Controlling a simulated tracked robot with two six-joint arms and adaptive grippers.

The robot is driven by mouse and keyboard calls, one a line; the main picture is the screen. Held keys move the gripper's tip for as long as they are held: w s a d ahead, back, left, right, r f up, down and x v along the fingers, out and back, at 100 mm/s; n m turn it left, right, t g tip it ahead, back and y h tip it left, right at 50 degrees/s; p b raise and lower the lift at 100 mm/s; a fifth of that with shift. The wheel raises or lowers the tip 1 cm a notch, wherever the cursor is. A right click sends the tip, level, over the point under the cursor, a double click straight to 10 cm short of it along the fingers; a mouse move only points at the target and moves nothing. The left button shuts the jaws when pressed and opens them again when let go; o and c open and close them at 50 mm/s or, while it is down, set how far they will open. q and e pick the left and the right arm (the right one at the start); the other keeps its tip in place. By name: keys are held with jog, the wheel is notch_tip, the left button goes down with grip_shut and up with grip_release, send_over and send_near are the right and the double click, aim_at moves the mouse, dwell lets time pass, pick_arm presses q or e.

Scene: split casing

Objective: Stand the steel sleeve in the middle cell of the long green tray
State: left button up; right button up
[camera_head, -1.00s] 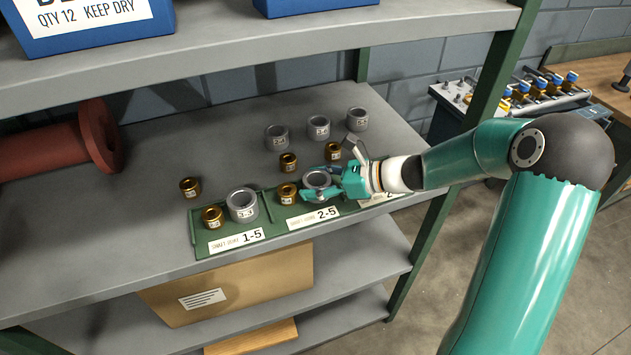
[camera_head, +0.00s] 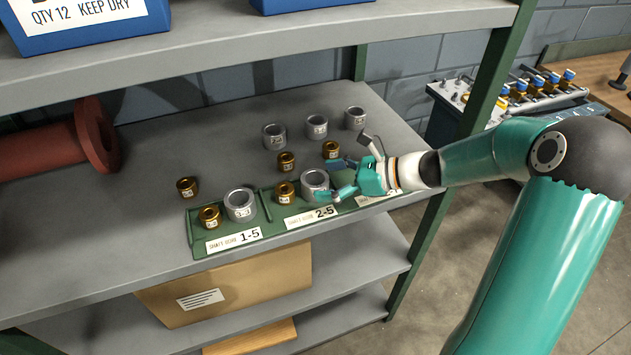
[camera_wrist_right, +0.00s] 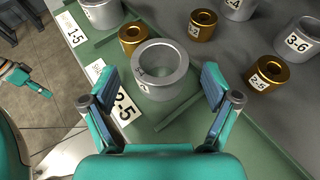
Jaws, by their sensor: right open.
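A grey steel sleeve (camera_head: 315,183) stands upright in the middle cell of the long green tray (camera_head: 277,238), behind the 2-5 label, with a brass bush (camera_head: 285,191) to its left. My right gripper (camera_head: 345,178) is open, just right of that sleeve. In the right wrist view the sleeve (camera_wrist_right: 160,70) stands ahead of my open fingers (camera_wrist_right: 163,97), with no grip on it. In the left cell, labelled 1-5, another steel sleeve (camera_head: 240,204) and a brass bush (camera_head: 209,217) stand. My left gripper is not in the head view.
Behind the tray stand several loose steel sleeves (camera_head: 275,136) and brass bushes (camera_head: 286,161); one bush (camera_head: 187,187) is at the tray's left. A red flanged spool (camera_head: 95,135) lies at the left. An upper shelf (camera_head: 270,40) overhangs, and a green post (camera_head: 490,75) stands at the right.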

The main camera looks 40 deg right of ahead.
jog(key=v, duration=0.8)
jog(key=shift+s+d+r+b, duration=0.15)
jog(key=shift+b, duration=0.25)
jog(key=shift+s, duration=0.1)
